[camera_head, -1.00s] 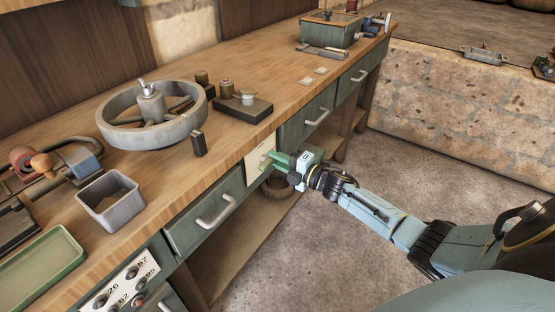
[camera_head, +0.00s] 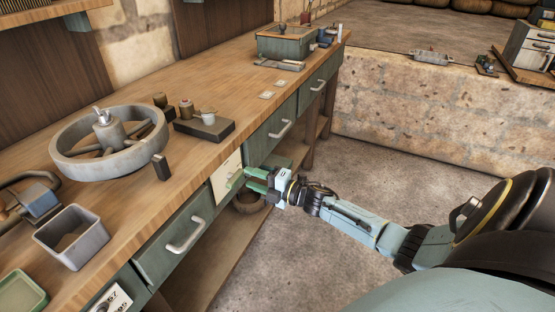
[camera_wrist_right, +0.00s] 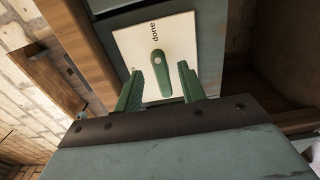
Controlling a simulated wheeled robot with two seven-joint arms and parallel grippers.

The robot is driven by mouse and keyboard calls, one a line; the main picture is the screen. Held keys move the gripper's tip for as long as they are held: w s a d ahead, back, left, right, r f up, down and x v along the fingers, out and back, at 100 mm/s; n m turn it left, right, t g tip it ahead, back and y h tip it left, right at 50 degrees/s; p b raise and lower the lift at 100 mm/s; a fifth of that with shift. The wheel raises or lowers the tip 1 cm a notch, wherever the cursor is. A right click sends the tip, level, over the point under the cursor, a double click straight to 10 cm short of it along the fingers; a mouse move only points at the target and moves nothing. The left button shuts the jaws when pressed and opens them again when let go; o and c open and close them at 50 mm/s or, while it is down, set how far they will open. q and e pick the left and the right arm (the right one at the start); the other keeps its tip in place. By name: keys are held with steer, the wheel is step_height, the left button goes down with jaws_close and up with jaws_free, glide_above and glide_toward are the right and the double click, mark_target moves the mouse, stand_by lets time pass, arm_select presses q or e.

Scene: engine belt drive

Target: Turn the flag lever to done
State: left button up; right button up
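The flag lever (camera_wrist_right: 163,77) is a small green handle on a cream plate (camera_wrist_right: 125,45) on the bench front. In the right wrist view the word "done" is at the plate's top, and the lever's free end points down, away from it. In the head view the lever (camera_head: 234,178) shows small on the plate (camera_head: 219,182). My right gripper (camera_wrist_right: 161,87) is open, with green fingers on either side of the lever's free end and visible gaps. In the head view my right gripper (camera_head: 249,179) is at the plate's right. My left gripper is out of view.
The plate is between a drawer (camera_head: 178,240) with a pale handle and another drawer (camera_head: 275,130). A grey wheel (camera_head: 108,142), a dark block (camera_head: 204,128) and a grey bin (camera_head: 72,237) stand on the bench. Open floor (camera_head: 290,250) is below my right arm.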

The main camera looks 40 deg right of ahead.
arm_select(q)
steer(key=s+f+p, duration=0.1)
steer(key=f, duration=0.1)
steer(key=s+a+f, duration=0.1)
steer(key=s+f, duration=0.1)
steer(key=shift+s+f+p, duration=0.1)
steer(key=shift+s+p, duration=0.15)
steer(key=shift+p, duration=0.1)
arm_select(e)
steer(key=v, duration=1)
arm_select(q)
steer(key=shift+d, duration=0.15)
arm_select(e)
steer(key=shift+r, duration=0.1)
